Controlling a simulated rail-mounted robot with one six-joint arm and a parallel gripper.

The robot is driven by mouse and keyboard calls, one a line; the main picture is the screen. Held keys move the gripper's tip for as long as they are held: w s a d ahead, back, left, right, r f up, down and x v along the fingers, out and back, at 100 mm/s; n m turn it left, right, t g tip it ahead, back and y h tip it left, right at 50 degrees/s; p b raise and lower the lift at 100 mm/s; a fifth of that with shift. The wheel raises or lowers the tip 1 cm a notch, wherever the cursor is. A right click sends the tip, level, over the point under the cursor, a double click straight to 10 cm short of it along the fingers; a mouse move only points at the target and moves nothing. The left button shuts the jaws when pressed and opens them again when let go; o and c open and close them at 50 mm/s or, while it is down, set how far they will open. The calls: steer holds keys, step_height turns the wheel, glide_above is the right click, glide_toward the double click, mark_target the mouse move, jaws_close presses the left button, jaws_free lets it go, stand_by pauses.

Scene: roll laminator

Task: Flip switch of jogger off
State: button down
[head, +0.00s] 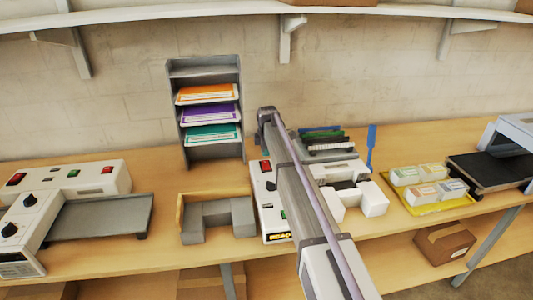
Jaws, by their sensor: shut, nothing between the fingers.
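A white box with a red rocker switch (266,166) near its top left corner stands in the middle of the bench and may be the jogger. Its front face (278,238) carries a dark label with yellow marks. My arm crosses in front of this box and hides much of its top, including part of a green element. Whether the switch is on or off is too small to tell. My gripper is not clearly visible, and its place relative to the switch cannot be told.
A white machine with knobs and a grey tray (100,217) stands left. A grey U-shaped block (217,220) sits beside the box. Behind is a paper rack (207,70). To the right are a white blocky object (374,199), a yellow tray (440,207) and a dark-bed machine (482,172).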

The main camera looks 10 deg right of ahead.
mark_target(266, 164)
steer(key=shift+w+f+b, duration=0.15)
steer(key=shift+f+b, duration=0.45)
steer(key=shift+f, duration=0.4)
steer(key=shift+w+f+b, duration=0.15)
steer(key=shift+f+b, duration=0.4)
steer(key=shift+f, duration=0.4)
steer(key=shift+w+f+b, duration=0.2)
steer(key=shift+f+b, duration=0.3)
steer(key=shift+b, duration=0.05)
steer(key=shift+s+r+p, duration=0.15)
steer(key=shift+r+p, duration=0.15)
steer(key=shift+r, duration=0.05)
steer(key=shift+s, duration=0.5)
steer(key=shift+s+r, duration=0.15)
steer(key=shift+s, duration=0.25)
steer(key=shift+w, duration=0.2)
